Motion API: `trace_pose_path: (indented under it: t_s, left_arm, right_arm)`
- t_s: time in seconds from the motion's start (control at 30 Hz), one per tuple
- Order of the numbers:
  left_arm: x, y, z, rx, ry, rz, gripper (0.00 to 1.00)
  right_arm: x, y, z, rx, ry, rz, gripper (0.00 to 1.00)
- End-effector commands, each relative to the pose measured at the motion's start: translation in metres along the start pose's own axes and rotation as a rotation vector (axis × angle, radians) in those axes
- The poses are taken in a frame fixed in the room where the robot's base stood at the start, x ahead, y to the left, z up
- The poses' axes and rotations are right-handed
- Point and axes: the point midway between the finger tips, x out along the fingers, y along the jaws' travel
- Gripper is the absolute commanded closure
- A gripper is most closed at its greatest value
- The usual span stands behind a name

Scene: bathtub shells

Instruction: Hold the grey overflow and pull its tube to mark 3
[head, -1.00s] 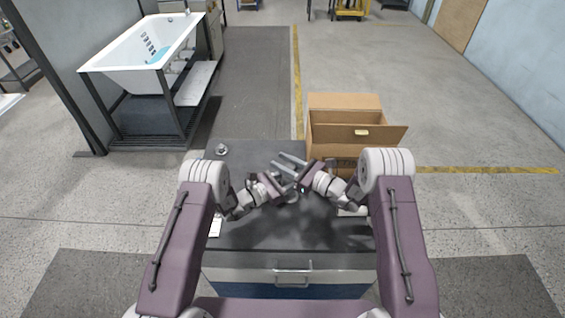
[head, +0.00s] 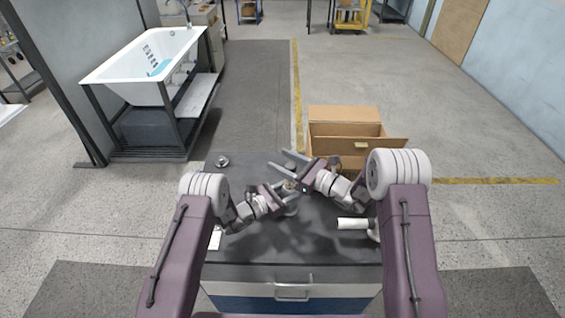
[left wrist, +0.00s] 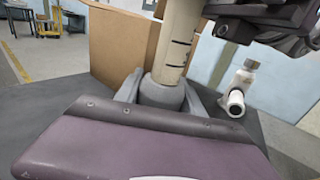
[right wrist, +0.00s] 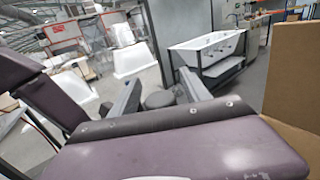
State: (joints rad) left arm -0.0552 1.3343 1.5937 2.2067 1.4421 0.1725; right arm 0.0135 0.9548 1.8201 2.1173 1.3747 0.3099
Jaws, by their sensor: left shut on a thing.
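The grey overflow (left wrist: 162,92) stands on the dark bench. My left gripper (left wrist: 160,95) is shut on its round grey body, one finger on each side. A beige tube (left wrist: 181,40) with several dark ring marks rises from it and leaves the top of the left wrist view. In the head view my left gripper (head: 288,190) is low over the bench. My right gripper (head: 285,162) is just above and beyond it. In the right wrist view its fingers are apart, with a dark grey round top (right wrist: 158,98) between them and gaps visible beside it. The mark numbers cannot be read.
A small metal part (head: 222,161) is at the far left corner. An open cardboard box (head: 345,115) stands behind. A white bathtub (head: 140,72) is far left.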

Motion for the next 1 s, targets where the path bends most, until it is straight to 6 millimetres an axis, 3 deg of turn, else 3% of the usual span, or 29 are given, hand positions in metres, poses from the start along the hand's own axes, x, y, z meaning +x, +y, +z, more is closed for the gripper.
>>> trace_pose_path:
  t_s: [0.37, 0.7, 0.83, 1.0]
  left_arm:
    - [0.0, -0.001, 0.0, 0.001, 0.0, -0.002, 1.0]
    - [0.0, -0.001, 0.0, 0.001, 0.0, -0.002, 1.0]
    - [0.0, -0.001, 0.0, 0.001, 0.0, -0.002, 1.0]
    - [0.0, -0.001, 0.0, 0.001, 0.0, -0.002, 1.0]
  right_arm:
    - [-0.008, 0.0, -0.001, 0.001, 0.002, 0.001, 0.44]
    - [-0.091, -0.001, 0.0, 0.002, 0.0, -0.004, 0.44]
    - [-0.111, -0.001, 0.0, 0.001, 0.001, -0.002, 0.44]
    - [-0.12, 0.001, 0.0, 0.001, 0.0, 0.002, 0.44]
